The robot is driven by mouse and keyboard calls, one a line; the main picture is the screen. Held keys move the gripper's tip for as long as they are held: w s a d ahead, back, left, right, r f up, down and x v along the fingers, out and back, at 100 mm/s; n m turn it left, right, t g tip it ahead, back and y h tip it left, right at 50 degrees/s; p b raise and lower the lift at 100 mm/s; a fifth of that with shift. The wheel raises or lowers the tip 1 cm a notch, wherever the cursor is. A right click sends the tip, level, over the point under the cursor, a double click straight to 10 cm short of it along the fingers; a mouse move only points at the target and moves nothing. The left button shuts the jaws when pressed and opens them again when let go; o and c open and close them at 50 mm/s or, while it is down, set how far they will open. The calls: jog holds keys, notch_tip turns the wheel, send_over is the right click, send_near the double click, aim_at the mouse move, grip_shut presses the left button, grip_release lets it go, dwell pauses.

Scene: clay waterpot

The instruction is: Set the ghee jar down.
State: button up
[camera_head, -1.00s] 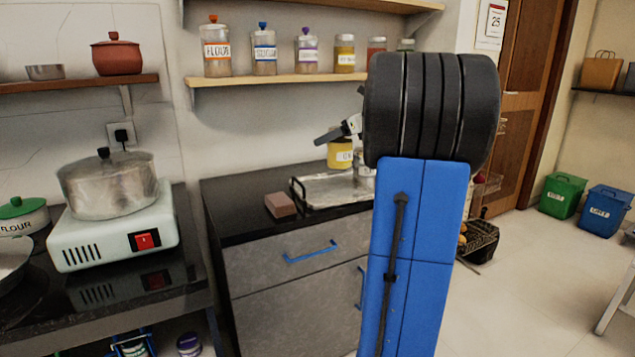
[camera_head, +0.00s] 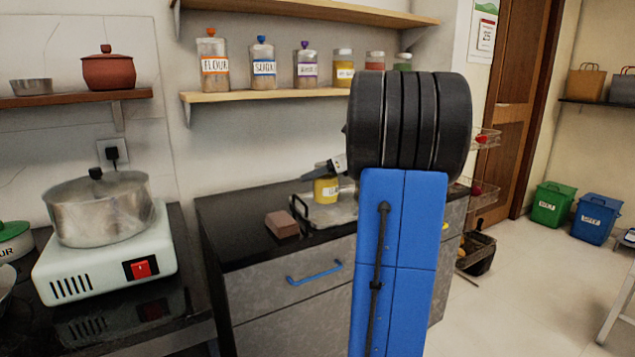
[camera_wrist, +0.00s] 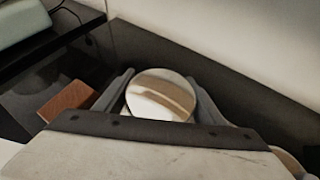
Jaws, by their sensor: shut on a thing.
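The ghee jar (camera_head: 326,191) is yellow with a white label, partly readable, and shows left of my arm over the counter. Its round pale lid (camera_wrist: 160,94) fills the space between the two grey fingers in the wrist view. My gripper (camera_wrist: 162,88) is shut on the jar, one finger on each side. In the head view my gripper (camera_head: 322,170) is at the jar's top, partly hidden by my arm. The jar looks upright and low by the metal tray (camera_head: 325,216). I cannot tell whether its base touches anything.
A brown block (camera_head: 282,224) lies on the dark counter (camera_head: 235,222), left of the tray; it also shows in the wrist view (camera_wrist: 66,101). The counter left of the block is clear. A hotplate (camera_head: 105,262) with a pot stands further left. A shelf (camera_head: 260,96) of jars hangs above.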

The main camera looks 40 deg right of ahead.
jog(key=shift+f, duration=1.3)
jog(key=shift+f, duration=0.15)
jog(key=o, duration=1.5)
jog(key=shift+s+r, duration=0.15)
jog(key=shift+r, duration=0.1)
jog(key=v, duration=1.1)
jog(key=shift+s+d+r, duration=0.1)
jog(key=shift+s, duration=0.25)
